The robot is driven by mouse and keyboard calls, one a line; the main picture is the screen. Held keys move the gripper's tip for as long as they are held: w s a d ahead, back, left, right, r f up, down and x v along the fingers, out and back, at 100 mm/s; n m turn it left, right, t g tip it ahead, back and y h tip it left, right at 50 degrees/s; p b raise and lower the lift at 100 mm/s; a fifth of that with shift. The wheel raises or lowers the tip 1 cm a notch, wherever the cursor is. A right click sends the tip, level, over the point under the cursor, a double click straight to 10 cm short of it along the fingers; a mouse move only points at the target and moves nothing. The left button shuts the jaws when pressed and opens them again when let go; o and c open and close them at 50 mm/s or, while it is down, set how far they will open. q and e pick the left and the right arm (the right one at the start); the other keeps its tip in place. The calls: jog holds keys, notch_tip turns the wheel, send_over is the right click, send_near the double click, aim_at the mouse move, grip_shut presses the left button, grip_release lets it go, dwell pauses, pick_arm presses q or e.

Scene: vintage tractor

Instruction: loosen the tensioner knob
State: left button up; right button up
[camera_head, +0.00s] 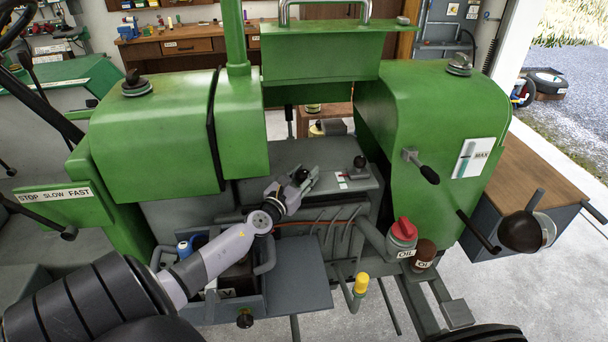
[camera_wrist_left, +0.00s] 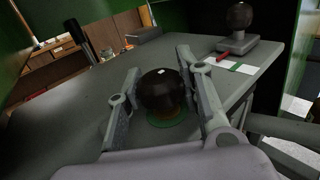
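A dark round knob (camera_wrist_left: 162,92) stands on a green disc on the grey panel (camera_wrist_left: 75,110) in the left wrist view. It is probably the tensioner knob, though no label shows. My left gripper (camera_wrist_left: 160,80) is open, with one finger on each side of the knob and narrow gaps visible. In the head view my left gripper (camera_head: 302,181) reaches over the grey panel from the left, and the dark knob (camera_head: 300,175) shows between its fingers. My right gripper is not in view.
A second dark knob (camera_head: 360,162) stands on a small grey base beside a label, right of my gripper. Green tractor bodies (camera_head: 155,140) and (camera_head: 435,120) flank the panel. An oil container with a red cap (camera_head: 403,232) and a yellow-capped pipe (camera_head: 361,284) stand in front.

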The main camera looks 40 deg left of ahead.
pick_arm(q)
jog(key=c, duration=0.5)
jog(key=shift+c, duration=0.5)
